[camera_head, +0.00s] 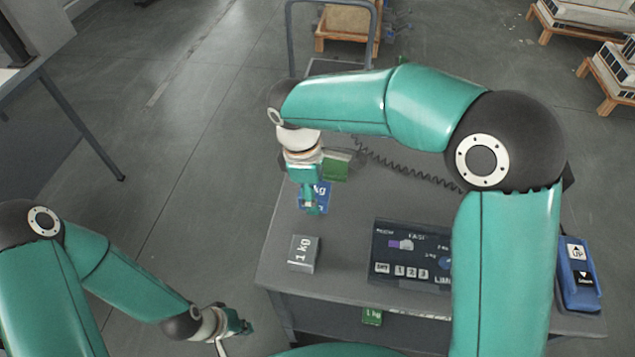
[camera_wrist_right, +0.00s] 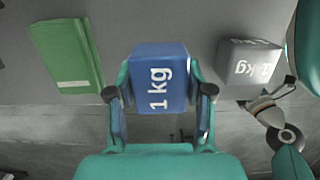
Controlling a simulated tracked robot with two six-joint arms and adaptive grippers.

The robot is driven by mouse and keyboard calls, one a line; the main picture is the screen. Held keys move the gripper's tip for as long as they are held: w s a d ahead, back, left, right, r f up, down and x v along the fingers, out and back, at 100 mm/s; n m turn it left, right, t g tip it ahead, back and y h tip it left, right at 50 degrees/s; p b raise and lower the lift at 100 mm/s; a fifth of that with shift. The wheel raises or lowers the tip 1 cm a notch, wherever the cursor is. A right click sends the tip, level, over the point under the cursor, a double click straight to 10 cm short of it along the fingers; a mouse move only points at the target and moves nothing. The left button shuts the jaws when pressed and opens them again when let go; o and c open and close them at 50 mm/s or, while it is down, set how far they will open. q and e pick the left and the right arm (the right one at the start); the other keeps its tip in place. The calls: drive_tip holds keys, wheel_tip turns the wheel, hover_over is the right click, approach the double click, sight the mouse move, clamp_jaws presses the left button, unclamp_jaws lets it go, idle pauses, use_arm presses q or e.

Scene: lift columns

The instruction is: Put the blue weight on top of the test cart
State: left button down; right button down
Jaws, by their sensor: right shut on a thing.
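The blue 1 kg weight (camera_head: 320,190) is between the fingers of my right gripper (camera_head: 312,207). In the right wrist view the blue weight (camera_wrist_right: 159,78) shows its label, with a finger of the right gripper (camera_wrist_right: 159,93) on each side. It is over the grey worktop; I cannot tell if it touches the surface. My left gripper (camera_head: 240,325) is low at the left, away from the worktop, and too small to read. Behind the worktop is a grey tubular handle (camera_head: 288,45), perhaps the test cart's; its top is mostly hidden by my right arm.
On the worktop (camera_head: 345,215) are a grey 1 kg weight (camera_head: 304,253), a green block (camera_head: 336,166) and a dark panel (camera_head: 410,255). Another green weight (camera_head: 372,316) sits lower at the front. A blue up/down control (camera_head: 579,275) is at the right. Pallets (camera_head: 590,20) stand behind.

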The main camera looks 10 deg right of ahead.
drive_tip(key=shift+f, duration=1.95)
drive_tip(key=shift+f, duration=0.15)
drive_tip(key=shift+c, duration=2.2)
unclamp_jaws()
drive_tip(key=r, duration=0.4)
drive_tip(key=a+r, duration=0.1)
drive_tip(key=r, duration=0.7)
drive_tip(key=shift+w+a+p, duration=0.3)
drive_tip(key=shift+p, duration=0.05)
